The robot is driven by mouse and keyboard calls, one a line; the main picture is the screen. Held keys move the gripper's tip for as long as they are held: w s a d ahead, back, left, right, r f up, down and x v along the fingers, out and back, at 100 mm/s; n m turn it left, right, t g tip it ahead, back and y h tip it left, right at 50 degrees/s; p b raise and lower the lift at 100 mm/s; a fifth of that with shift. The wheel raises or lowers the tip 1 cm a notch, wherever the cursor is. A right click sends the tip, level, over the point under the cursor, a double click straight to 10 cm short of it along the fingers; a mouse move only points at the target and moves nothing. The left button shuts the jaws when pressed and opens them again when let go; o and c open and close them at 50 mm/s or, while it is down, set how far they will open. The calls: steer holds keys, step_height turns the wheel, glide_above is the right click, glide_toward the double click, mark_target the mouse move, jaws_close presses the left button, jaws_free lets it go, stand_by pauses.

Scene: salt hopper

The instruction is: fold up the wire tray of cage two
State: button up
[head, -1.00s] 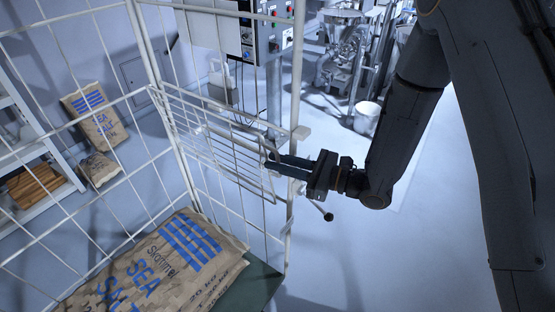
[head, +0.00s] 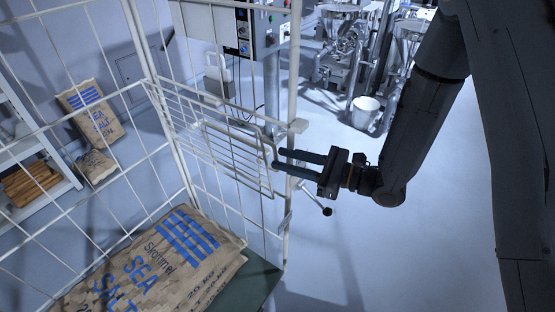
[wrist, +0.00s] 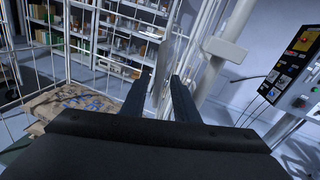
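The wire tray (head: 225,145) is a pale wire grid on the right side of the wire cage (head: 187,185) in the head view. It stands steeply tilted near the mesh; I cannot tell whether it lies flat against it. My gripper (head: 281,162) is to the right of the tray, its two dark fingers pointing left towards the tray's right edge. The fingers are apart, with a gap between them. In the wrist view my gripper (wrist: 161,78) shows open, with a pale upright strip beyond the gap. I see no wire clamped between the fingers.
Brown sea salt sacks (head: 165,262) lie in the cage on a green base. A control box (head: 262,32) stands behind the cage. A lever with a black knob (head: 327,211) sticks out below my gripper. A white bucket (head: 366,111) and machines stand behind; the right floor is clear.

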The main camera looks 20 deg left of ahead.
steer(key=d, duration=0.1)
steer(key=d+b, duration=0.1)
steer(key=d, duration=0.2)
steer(key=shift+s+d, duration=0.25)
steer(key=shift+d, duration=0.15)
steer(key=shift+c, duration=0.2)
